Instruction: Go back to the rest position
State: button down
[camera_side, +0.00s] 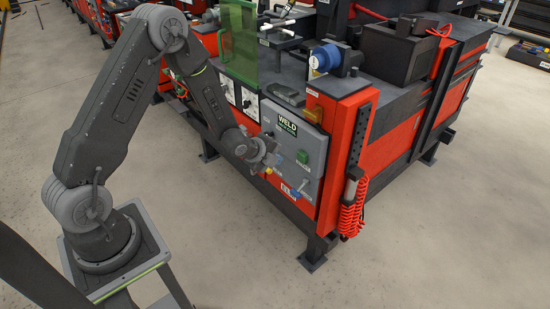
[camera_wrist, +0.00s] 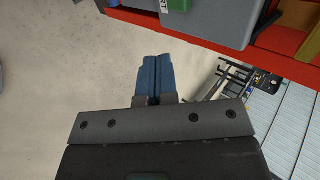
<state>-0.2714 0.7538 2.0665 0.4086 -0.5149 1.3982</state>
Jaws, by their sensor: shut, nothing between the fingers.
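My gripper (camera_side: 268,160) is in front of the grey weld control panel (camera_side: 302,135) on the red and dark machine. In the wrist view my gripper (camera_wrist: 155,60) shows two blue fingers pressed together with nothing between them. The fingers point over bare floor. The panel's grey box (camera_wrist: 225,18) is at the top right of the wrist view, apart from the fingertips there. In the side view the gripper overlaps the panel's lower left, so I cannot tell the exact gap, and part of the panel is hidden behind it.
A green screen (camera_side: 238,45) stands above the panel's left side. A blue connector (camera_side: 326,58) sticks out on top of the machine. A red coiled hose (camera_side: 351,205) hangs at the right corner. The concrete floor (camera_side: 220,260) in front is clear.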

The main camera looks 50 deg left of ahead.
jog(key=s+d+r+n+g+y, duration=0.1)
jog(key=s+d+r+n, duration=0.2)
jog(key=r, duration=0.6)
jog(key=s+d+r+n+g+y, duration=0.1)
jog(key=s+r+n, duration=0.35)
jog(key=r, duration=0.45)
jog(key=s+d+r+n, duration=0.2)
jog(key=s+r+n, duration=0.1)
jog(key=s, duration=0.3)
jog(key=s+d+r+n+g+h, duration=0.1)
jog(key=s+d+r+n, duration=0.1)
jog(key=s, duration=0.5)
jog(key=s+d+r+n+h, duration=0.1)
jog(key=s+d+r+n, duration=0.1)
jog(key=s+r+n, duration=0.2)
jog(key=s+n, duration=0.1)
jog(key=s, duration=0.1)
jog(key=shift+s+r+g, duration=0.3)
jog(key=shift+g, duration=0.1)
jog(key=shift+n, duration=0.25)
dwell(3.6)
